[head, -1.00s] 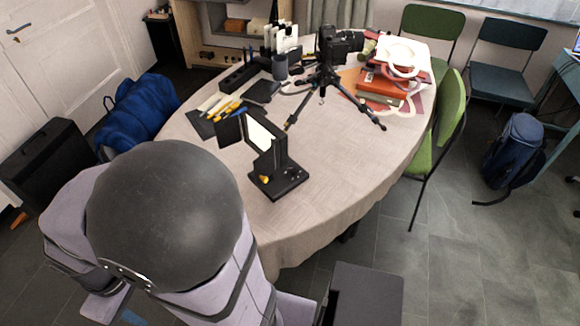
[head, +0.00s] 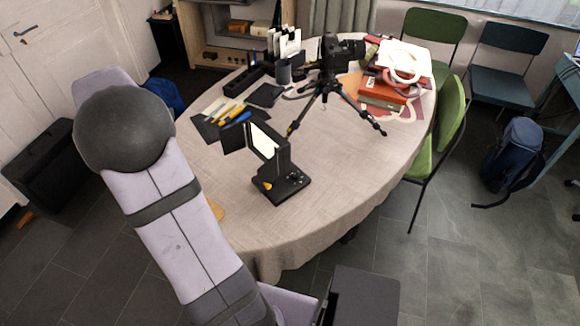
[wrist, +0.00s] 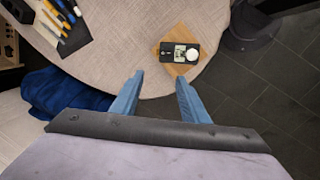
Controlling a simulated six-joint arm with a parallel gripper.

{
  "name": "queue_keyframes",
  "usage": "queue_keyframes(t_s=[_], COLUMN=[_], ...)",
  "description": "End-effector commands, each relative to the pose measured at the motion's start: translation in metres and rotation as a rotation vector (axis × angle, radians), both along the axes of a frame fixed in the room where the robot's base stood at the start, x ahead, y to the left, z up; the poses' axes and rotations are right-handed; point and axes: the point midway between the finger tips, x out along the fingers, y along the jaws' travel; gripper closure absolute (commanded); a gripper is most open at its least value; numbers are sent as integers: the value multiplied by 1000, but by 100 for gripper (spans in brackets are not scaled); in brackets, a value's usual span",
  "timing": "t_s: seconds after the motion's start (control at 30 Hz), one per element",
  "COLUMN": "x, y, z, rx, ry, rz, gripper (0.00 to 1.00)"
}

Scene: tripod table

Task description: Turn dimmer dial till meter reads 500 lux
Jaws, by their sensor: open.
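A black lamp (head: 275,150) with a lit panel stands on the round table. Its dark base (head: 293,190) carries a small yellow knob (head: 267,185) and small dark parts; I cannot tell which is the dimmer dial. In the wrist view, a black meter (wrist: 168,48) with a small display and a white dome lies on a wooden board (wrist: 179,70) near the table's edge. The reading is too small to make out. My gripper (wrist: 160,77) is open and empty, its blue fingers apart, pointing toward the board. My arm hides it in the head view.
A camera on a tripod (head: 328,90) stands behind the lamp. Pens on a dark mat (head: 207,122) lie to the left, and books (head: 385,90) are at the back right. The cloth right of the lamp is clear. A blue bag (wrist: 62,92) is beside the table.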

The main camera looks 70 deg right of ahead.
Motion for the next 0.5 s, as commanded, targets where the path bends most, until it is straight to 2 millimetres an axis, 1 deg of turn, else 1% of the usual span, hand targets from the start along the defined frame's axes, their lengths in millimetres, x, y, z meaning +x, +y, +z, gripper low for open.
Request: queue_keyframes(t_s=[0.03, 0.07, 0.1, 0.17, 0.2, 0.27, 0.3, 0.37, 0.4, 0.43, 0.47, 0.5], x=[-8, -13, -22, -39, -51, -69, -82, -103, -117, -129, -142, -159], y=[-39, -61, -89, -128, -150, -180, -198, -223, -238, -249, -259, -268], z=[11, 16, 22, 30, 35, 41, 45, 51, 55, 56, 54, 45], rx=[-24, -42, -61, -89, -103, -123, -133, -146, -154, -159, -154, -138], ry=[20, 33, 53, 85, 108, 138, 161, 191, 213, 230, 246, 264], rz=[7, 19, 35, 58, 72, 88, 99, 111, 118, 124, 132, 148], gripper=[59, 59, 59, 59, 59, 59, 59, 59, 59, 59, 59, 59])
